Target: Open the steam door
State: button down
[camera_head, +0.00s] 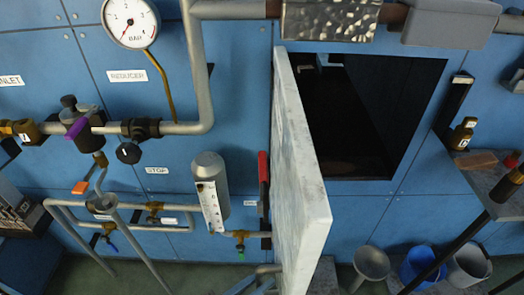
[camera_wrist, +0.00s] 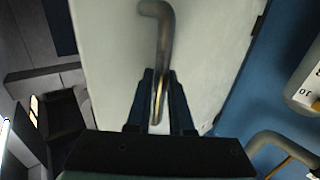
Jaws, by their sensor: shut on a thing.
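The steam door (camera_head: 300,180) is a thick pale slab. In the head view it stands swung far out from the blue wall, leaving the dark chamber opening (camera_head: 370,115) uncovered to its right. In the wrist view the door's pale face (camera_wrist: 110,40) fills the upper middle, with a grey bent bar handle (camera_wrist: 165,50) on it. My gripper (camera_wrist: 162,85) is shut on the handle's lower part, one dark finger on each side. I cannot make out my gripper in the head view.
A pressure gauge (camera_head: 130,22), pipes and valves line the wall left of the door. A grey cylinder (camera_head: 210,175) and a red-handled lever (camera_head: 263,180) are close to it. Several buckets, one blue (camera_head: 418,265), stand at lower right, below a shelf with a bottle (camera_head: 462,133).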

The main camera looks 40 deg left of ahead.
jog(key=shift+a+y, duration=0.3)
jog(key=c, duration=0.8)
grip_release()
jog(key=shift+w, duration=0.15)
jog(key=shift+d, duration=0.1)
jog(key=s+a, duration=0.2)
jog(key=s, duration=1.1)
jog(key=shift+b, duration=0.4)
